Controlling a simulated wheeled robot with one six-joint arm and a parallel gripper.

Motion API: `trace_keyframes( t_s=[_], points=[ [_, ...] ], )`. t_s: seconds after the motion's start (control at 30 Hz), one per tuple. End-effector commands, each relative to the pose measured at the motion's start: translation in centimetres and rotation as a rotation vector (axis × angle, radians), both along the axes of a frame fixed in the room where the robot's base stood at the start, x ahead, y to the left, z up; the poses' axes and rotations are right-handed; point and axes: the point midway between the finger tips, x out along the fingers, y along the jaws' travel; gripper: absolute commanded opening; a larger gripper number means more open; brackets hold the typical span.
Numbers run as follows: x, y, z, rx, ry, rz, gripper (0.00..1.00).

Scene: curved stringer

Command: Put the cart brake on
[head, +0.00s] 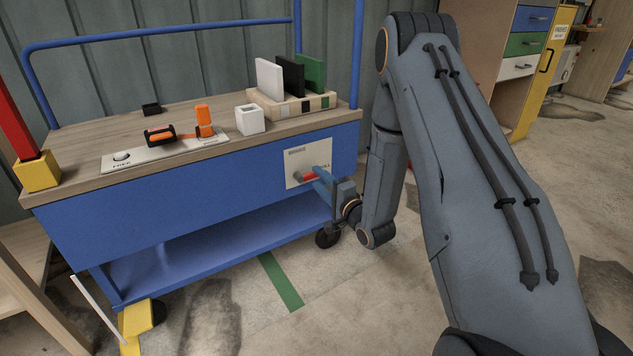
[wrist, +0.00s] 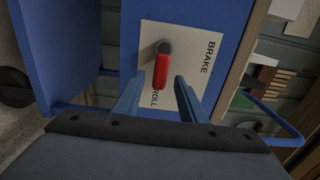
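The blue cart (head: 170,193) has a white brake plate (head: 294,158) on its front panel, at the right end. In the wrist view the plate (wrist: 185,50) is marked BRAKE and ROLL. The brake lever (wrist: 160,72) has a red grip and a dark pivot, and its grip points at the word ROLL. In the head view the red grip (head: 308,178) lies about level, pointing right. My gripper (wrist: 160,79) is open, with one blue finger on each side of the grip. It also shows in the head view (head: 318,176). Finger contact with the lever cannot be told.
The cart top carries a panel (head: 185,149) with orange and black parts, a white open box (head: 250,119) and a wooden rack (head: 283,108) holding upright plates. A blue rail (head: 170,33) rises behind. A yellow wedge (head: 134,320) is at the front left wheel. Open floor lies in front.

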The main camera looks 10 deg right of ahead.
Motion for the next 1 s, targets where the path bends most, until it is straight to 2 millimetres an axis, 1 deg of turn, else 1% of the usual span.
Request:
trace_keyframes(
  t_s=[0.03,0.2,0.47,0.5,0.57,0.7,0.73,0.9,1.0],
  points=[
    [0.6,0.2,-0.1,0.0,-0.002,0.001,0.38],
    [1.7,0.6,0.0,0.0,0.0,0.0,0.38],
    [1.9,0.6,0.0,0.0,0.0,-0.001,0.38],
    [1.9,0.6,0.0,0.0,0.0,-0.001,0.36],
    [1.9,0.6,0.0,0.0,0.001,-0.001,0.26],
    [1.9,0.6,0.0,0.0,0.001,-0.001,0.02],
    [1.9,0.6,0.0,0.0,0.001,-0.001,0.0],
    [1.9,0.6,0.0,-0.001,0.001,-0.001,0.0],
    [2.0,0.2,0.0,-0.006,-0.001,-0.005,0.0]
  ],
)
